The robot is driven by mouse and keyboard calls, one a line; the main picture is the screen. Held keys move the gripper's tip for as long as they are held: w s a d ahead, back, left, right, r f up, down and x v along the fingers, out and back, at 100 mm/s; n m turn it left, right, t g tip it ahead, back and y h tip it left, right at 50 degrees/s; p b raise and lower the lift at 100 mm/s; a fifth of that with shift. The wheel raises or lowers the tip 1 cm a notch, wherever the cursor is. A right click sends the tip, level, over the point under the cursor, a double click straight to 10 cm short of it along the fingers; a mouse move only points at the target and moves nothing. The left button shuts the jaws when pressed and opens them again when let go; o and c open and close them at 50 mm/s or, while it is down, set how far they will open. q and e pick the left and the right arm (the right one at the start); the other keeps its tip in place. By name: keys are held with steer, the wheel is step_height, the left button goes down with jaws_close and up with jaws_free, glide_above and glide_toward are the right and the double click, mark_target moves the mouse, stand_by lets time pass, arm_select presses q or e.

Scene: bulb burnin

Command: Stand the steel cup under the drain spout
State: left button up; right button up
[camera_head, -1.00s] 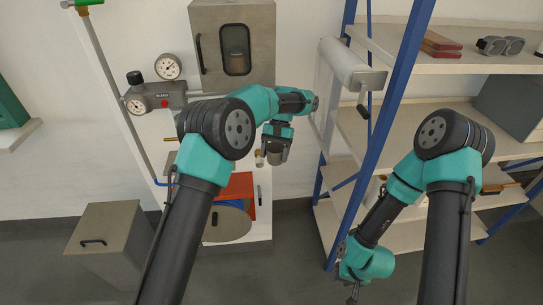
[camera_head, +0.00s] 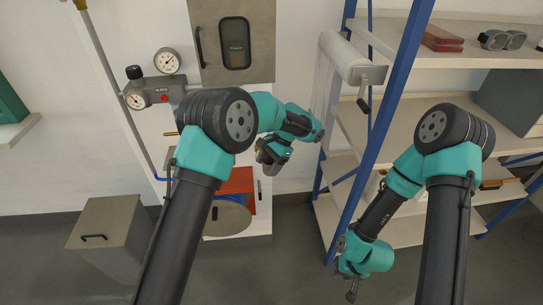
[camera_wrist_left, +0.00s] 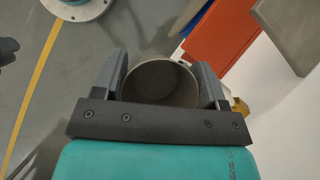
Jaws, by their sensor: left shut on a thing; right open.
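My left gripper (camera_head: 267,163) is in front of the wall panel, beside its right edge. In the left wrist view its two fingers (camera_wrist_left: 160,82) are shut on the sides of the steel cup (camera_wrist_left: 160,78), whose round open mouth shows between them. In the head view the cup is mostly hidden by the gripper and cannot be told apart clearly. A brass-coloured fitting (camera_wrist_left: 240,106) shows just right of the right finger in the wrist view; I cannot tell whether it is the drain spout. My right gripper (camera_head: 352,288) hangs low at the right, open and empty.
A gauge block (camera_head: 158,92) and a windowed cabinet (camera_head: 208,70) are on the wall. A blue-framed shelf rack (camera_head: 385,110) stands to the right. A grey bin (camera_head: 108,228) stands on the floor at left.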

arm_select(q)
step_height(320, 180, down, 7)
steer(key=s+a+m+t+y, duration=0.1)
steer(key=s+a+m+t, duration=0.1)
steer(key=m+t, duration=0.3)
steer(key=shift+a+f+m, duration=0.2)
steer(key=shift+a+m, duration=0.15)
steer(key=shift+m, duration=2.05)
step_height(320, 180, up, 10)
steer(key=s+a+n+g+h, duration=0.1)
steer(key=n+g+h, duration=0.3)
steer(key=n, duration=1.3)
steer(key=a+g, duration=0.1)
steer(key=g, duration=0.2)
steer(key=shift+s+a+r+g, duration=0.15)
steer(key=shift+s+r+g, duration=0.1)
steer(key=shift+g, duration=0.05)
